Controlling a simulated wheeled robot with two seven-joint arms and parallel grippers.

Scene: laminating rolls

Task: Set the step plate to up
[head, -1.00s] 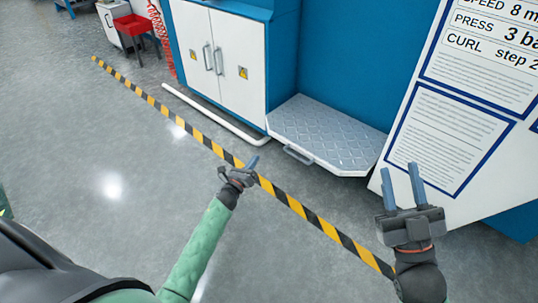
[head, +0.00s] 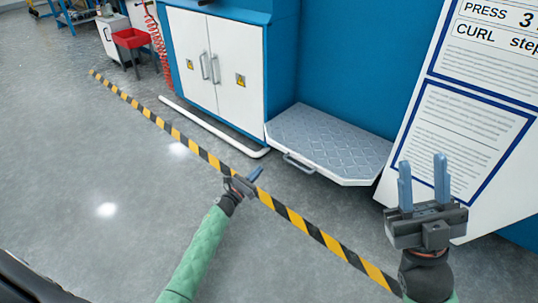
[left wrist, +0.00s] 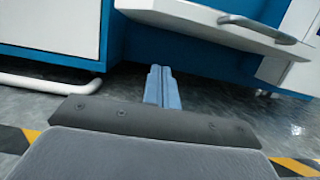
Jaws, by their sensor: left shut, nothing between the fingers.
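The step plate (head: 325,142) is a grey diamond-tread plate that juts out flat from the blue machine, with a bar handle (head: 299,164) on its front edge. In the left wrist view the plate's edge (left wrist: 200,22) and its handle (left wrist: 257,26) show at the top, above a dark gap over the floor. My left gripper (head: 256,174) is shut and empty, low in front of the plate and apart from it; its fingers also show in the left wrist view (left wrist: 162,88). My right gripper (head: 423,181) is open and empty, right of the plate, in front of the sign board.
A white sign board (head: 455,130) stands at the right. A white double-door cabinet (head: 215,70) is left of the plate, with a white floor rail (head: 212,128) before it. Yellow-black tape (head: 195,148) crosses the floor. A red bin (head: 130,38) stands far left. The floor in front is open.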

